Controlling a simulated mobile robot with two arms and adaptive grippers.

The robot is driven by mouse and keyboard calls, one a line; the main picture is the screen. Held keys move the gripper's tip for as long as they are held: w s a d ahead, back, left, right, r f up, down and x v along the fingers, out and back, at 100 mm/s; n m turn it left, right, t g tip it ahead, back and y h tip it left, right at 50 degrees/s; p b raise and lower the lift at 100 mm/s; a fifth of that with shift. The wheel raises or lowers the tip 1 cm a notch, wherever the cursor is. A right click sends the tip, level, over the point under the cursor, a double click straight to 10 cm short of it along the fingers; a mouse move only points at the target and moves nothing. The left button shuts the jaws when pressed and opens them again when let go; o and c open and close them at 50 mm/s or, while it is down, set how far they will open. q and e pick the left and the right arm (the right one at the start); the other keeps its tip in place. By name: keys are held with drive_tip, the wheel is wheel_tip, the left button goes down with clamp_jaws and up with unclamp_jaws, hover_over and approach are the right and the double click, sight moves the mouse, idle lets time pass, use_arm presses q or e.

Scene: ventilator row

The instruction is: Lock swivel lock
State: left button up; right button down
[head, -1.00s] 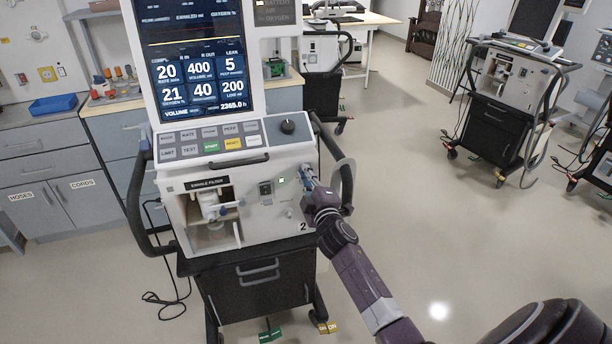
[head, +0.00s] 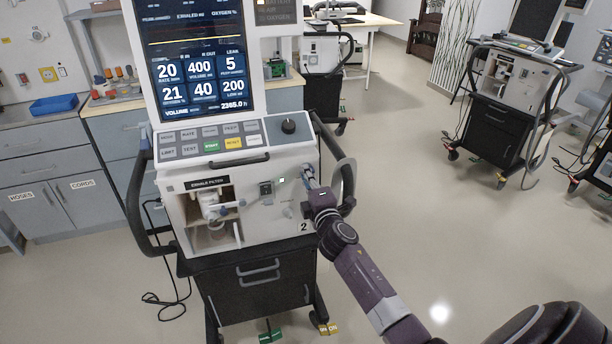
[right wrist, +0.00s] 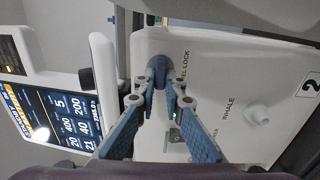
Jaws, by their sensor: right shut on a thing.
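The ventilator (head: 225,170) stands upright with its lit screen (head: 200,65) above a sloped key panel. The swivel lock (right wrist: 158,64) is a small dark knob on the white front panel, beside the partly hidden printed label ending "EL LOCK". My right gripper (head: 308,180) is at the right part of that panel. In the right wrist view its two blue-padded fingers (right wrist: 160,90) converge on the knob and are shut on it. In the head view the gripper mostly hides the knob, and I cannot tell its exact angle. My left gripper is in neither view.
Black side handles (head: 348,180) flank the ventilator, the right one close to my right gripper. An open bay (head: 215,222) with a filter is at the panel's left. Another ventilator (head: 505,80) stands at the back right. The floor between is clear.

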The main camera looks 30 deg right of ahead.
drive_tip(key=shift+f, duration=0.1)
drive_tip(key=c, duration=2)
unclamp_jaws()
drive_tip(key=shift+s, duration=0.1)
drive_tip(key=v, duration=1.2)
drive_tip(key=shift+a, duration=0.1)
